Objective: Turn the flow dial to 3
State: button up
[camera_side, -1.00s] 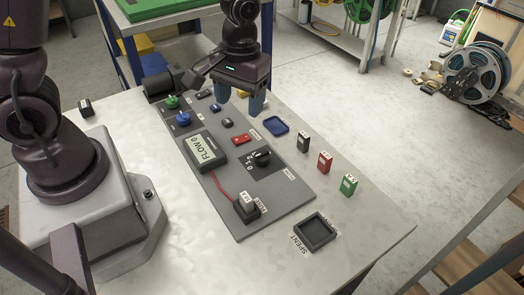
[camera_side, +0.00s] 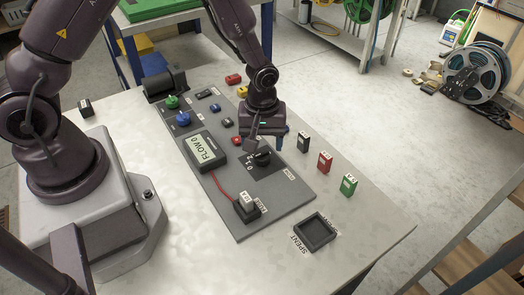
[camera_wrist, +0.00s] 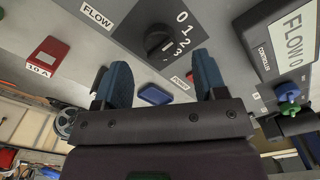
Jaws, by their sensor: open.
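The flow dial (camera_side: 262,157) is a black round knob on a dark square plate marked with numbers, on the grey panel (camera_side: 240,224). In the wrist view the dial (camera_wrist: 158,41) sits beyond my fingertips, beside the printed 0, 1, 2, 3. The exact direction of its pointer is hard to tell. The display (camera_side: 205,150) reads FLOW 0, and it also shows in the wrist view (camera_wrist: 292,45). My gripper (camera_side: 266,142) is open and empty, just above and behind the dial, apart from it. In the wrist view its blue fingers (camera_wrist: 163,75) are spread below the dial.
A black block (camera_side: 303,142), a red block (camera_side: 325,162) and a green block (camera_side: 348,185) stand right of the panel. A red cable runs from the display to a black plug (camera_side: 247,208). A black SPENT tray (camera_side: 314,232) lies at the front. Blue and green knobs (camera_side: 183,118) stand at the panel's far left.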

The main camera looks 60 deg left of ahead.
aim_at(262, 152)
jog(key=shift+f, duration=1.85)
jog(key=c, duration=0.9)
